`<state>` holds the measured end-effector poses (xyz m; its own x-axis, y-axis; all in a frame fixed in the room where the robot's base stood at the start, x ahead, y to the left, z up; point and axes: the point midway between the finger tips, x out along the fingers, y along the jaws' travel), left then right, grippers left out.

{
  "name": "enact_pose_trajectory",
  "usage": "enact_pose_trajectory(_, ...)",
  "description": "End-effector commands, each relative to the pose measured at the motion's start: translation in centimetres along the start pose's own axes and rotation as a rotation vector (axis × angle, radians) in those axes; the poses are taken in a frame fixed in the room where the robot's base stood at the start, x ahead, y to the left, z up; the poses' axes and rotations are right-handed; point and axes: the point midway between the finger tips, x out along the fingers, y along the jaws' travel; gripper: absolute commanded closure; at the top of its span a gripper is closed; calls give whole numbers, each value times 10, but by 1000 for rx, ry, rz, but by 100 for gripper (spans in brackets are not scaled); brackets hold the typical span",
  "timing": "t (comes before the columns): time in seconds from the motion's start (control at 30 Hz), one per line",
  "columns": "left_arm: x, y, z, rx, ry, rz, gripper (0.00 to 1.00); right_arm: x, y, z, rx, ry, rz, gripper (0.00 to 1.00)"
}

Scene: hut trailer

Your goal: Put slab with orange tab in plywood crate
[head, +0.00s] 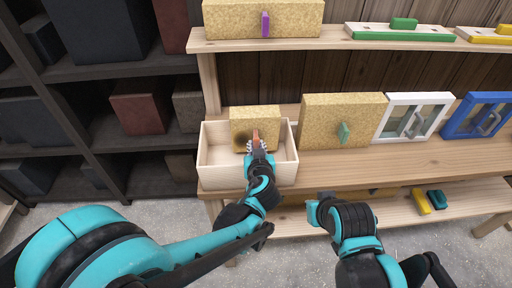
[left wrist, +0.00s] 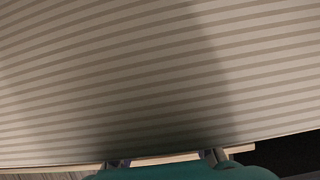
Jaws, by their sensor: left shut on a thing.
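The cork-coloured slab (head: 262,114) stands upright in the plywood crate (head: 222,178), toward its back and middle. Its orange tab (head: 255,134) faces me. My left gripper (head: 256,143) reaches over the crate's front wall and is shut on the tab. The slab's lower part is hidden by the gripper and the crate wall, so I cannot tell whether it touches the floor. In the left wrist view only the finger ends (left wrist: 165,160) show at the bottom edge. My right gripper (head: 322,208) is low in front of the bench; its fingers are not clear.
A slab with a green tab (head: 325,120) stands right of the crate on the wooden bench (head: 400,155). White (head: 413,115) and blue (head: 475,117) framed panels follow. A pale striped surface (left wrist: 150,80) fills the wrist view.

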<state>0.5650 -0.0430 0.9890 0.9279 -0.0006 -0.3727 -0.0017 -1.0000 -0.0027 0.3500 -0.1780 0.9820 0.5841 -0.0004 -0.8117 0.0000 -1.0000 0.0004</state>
Motion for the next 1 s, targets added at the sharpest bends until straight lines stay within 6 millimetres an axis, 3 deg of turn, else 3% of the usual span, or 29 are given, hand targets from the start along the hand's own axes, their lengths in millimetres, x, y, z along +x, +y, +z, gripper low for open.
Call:
enact_pose_trajectory(0.17, 1, -2, 10, -7, -12, -3, 100, 4, 0, 3, 0, 0, 0, 100)
enact_pose_trajectory(0.2, 1, -2, 11, -7, -12, -3, 77, 4, 0, 3, 0, 0, 0, 100)
enact_pose_trajectory(0.27, 1, -2, 11, -7, -13, -4, 62, 4, 0, 3, 0, 0, 0, 100)
enact_pose_trajectory(0.53, 1, -1, 10, -6, -13, -4, 62, 4, 0, 3, 0, 0, 0, 100)
enact_pose_trajectory(0.7, -5, -2, -5, -6, -12, -3, 62, -9, 0, -6, 0, 0, 0, 100)
enact_pose_trajectory(1.0, -78, 0, -6, -2, -9, 3, 62, -26, 0, -18, 0, 0, 0, 100)
